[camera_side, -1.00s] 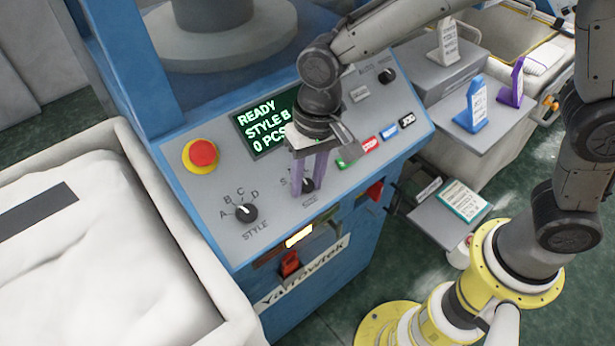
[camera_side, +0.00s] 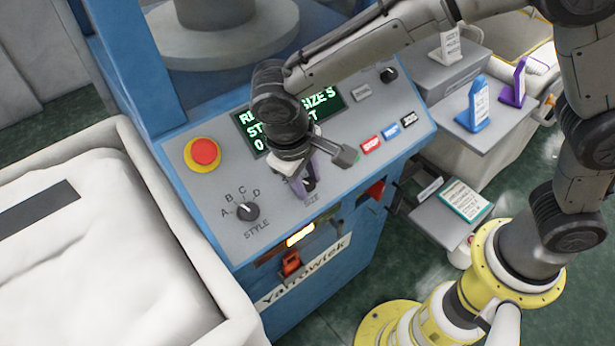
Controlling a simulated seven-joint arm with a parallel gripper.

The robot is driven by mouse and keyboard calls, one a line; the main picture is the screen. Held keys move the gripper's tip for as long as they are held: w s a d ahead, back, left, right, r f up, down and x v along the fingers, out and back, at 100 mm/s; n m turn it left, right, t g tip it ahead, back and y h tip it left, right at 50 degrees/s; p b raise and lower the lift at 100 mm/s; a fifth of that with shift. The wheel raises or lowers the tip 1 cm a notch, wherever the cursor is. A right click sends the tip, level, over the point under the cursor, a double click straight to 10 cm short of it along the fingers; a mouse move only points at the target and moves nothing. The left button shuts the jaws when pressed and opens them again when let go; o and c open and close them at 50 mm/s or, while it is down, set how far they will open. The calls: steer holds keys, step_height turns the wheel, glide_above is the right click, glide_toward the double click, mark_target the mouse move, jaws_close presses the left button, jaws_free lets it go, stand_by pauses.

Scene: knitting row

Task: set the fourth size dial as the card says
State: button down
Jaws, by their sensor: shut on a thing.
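One size dial (camera_side: 310,186) shows on the sloped grey panel of the blue machine, right of the style dial (camera_side: 247,211). My gripper (camera_side: 305,186) is shut on the size dial, its purple fingers to either side of the dark knob. The fingers and wrist hide most of the dial and its letters. The green-lit display (camera_side: 327,103) is partly behind my wrist; "SIZE S" can be read at its top right. A teal-edged card (camera_side: 464,200) lies on a grey shelf right of the machine; its text is too small to read.
A red stop button (camera_side: 203,152) on a yellow ring is at the panel's left. Red, blue and black buttons (camera_side: 390,133) lie right of my gripper, with another dark knob (camera_side: 389,75) above. Blue (camera_side: 478,108) and purple (camera_side: 514,88) stands are farther right. A white bin (camera_side: 190,225) is at left.

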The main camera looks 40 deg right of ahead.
steer(key=shift+n+t+h, duration=0.3)
steer(key=shift+n+h, duration=0.2)
steer(key=shift+n, duration=0.2)
steer(key=c, duration=0.5)
jaws_free()
steer(key=shift+c, duration=0.2)
steer(key=shift+a, duration=0.1)
steer(key=v, duration=1.4)
steer(key=shift+f, duration=0.1)
